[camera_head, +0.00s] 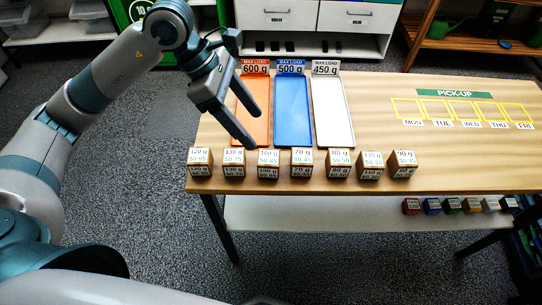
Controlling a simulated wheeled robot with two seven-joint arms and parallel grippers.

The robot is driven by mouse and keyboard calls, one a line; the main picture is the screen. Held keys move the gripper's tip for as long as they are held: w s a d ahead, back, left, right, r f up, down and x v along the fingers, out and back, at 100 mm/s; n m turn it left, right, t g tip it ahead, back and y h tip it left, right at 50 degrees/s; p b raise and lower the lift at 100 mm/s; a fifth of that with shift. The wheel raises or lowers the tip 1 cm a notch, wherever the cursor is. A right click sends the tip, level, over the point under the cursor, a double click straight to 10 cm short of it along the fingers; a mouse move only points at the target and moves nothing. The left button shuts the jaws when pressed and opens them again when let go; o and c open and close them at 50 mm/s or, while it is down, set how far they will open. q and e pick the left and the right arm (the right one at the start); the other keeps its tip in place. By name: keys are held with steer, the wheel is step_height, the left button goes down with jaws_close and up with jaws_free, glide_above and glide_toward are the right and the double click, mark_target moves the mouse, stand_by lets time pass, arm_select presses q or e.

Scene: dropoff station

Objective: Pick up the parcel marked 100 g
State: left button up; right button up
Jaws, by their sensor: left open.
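The parcel marked 100 g (268,164) is a small brown box with a white label. It stands third from the left in a row of similar parcels along the table's front edge. My left gripper (255,129) is open and empty, with its fingers pointing down over the orange tray, a little behind the 100 g parcel and apart from it. One fingertip shows just above and left of that parcel in the picture. My right gripper is out of view.
Parcels marked 130 g (234,164) and 70 g (301,162) flank it closely. Behind stand an orange tray (262,100), a blue tray (291,110) and a white tray (332,110) with load signs. The table's (460,165) right front is clear.

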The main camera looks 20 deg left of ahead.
arm_select(q)
steer(key=a, duration=0.1)
steer(key=w+a+y, duration=0.1)
steer(key=a, duration=0.1)
steer(key=shift+r+y, duration=0.1)
steer(key=shift+y, duration=0.2)
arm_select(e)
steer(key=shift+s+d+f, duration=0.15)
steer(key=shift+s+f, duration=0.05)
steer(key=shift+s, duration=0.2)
arm_select(q)
steer(key=p, duration=0.4)
glide_above(267, 157)
steer(key=a, duration=0.2)
steer(key=f, duration=1)
steer(key=shift+s, duration=0.2)
steer(key=shift+w+d+f, duration=0.1)
steer(key=shift+d+f, duration=0.05)
steer(key=shift+f, duration=0.55)
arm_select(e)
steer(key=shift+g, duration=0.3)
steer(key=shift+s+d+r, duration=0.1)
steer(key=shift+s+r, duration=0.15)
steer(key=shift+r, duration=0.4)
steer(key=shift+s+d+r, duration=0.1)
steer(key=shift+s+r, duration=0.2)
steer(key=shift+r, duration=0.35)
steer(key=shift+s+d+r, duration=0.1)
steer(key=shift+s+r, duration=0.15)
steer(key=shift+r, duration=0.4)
